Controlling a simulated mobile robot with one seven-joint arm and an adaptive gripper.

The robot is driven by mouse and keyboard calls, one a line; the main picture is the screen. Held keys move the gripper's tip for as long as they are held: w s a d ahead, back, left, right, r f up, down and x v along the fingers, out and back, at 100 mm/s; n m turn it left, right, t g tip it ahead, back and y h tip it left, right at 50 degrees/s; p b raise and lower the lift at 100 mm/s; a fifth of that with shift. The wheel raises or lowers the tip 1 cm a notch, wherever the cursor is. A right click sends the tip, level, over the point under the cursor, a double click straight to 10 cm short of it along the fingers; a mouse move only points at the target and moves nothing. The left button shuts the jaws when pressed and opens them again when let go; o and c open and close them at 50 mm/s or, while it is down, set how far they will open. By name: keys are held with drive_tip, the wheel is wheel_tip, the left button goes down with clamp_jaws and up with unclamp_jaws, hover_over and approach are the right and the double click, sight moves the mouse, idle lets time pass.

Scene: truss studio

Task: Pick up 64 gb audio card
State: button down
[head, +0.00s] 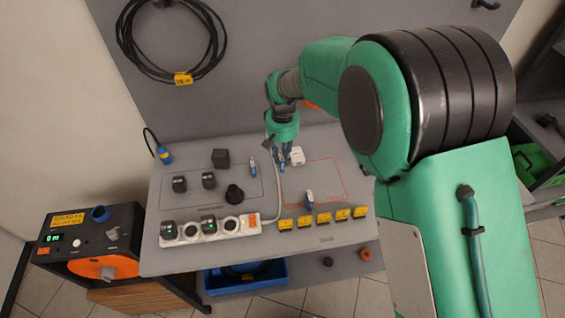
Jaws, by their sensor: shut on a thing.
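My gripper (283,150) points down over the table just left of the red-outlined area. It is shut on a small blue card-like item (280,166), partly hidden by the fingers. Its label is too small to read, so I cannot tell whether it is the 64 gb audio card. A similar blue and white item (309,197) stands inside the red outline. A white block-like item (297,156) is close to the right of my gripper.
A power strip (198,233) with black plugs lies along the front left of the grey table (235,261). Several yellow tags (323,218) line the front right. Black blocks (220,158) and a round black piece (234,194) stand at left. A control box (97,234) is beside the table.

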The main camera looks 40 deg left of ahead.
drive_tip(key=shift+r, duration=0.75)
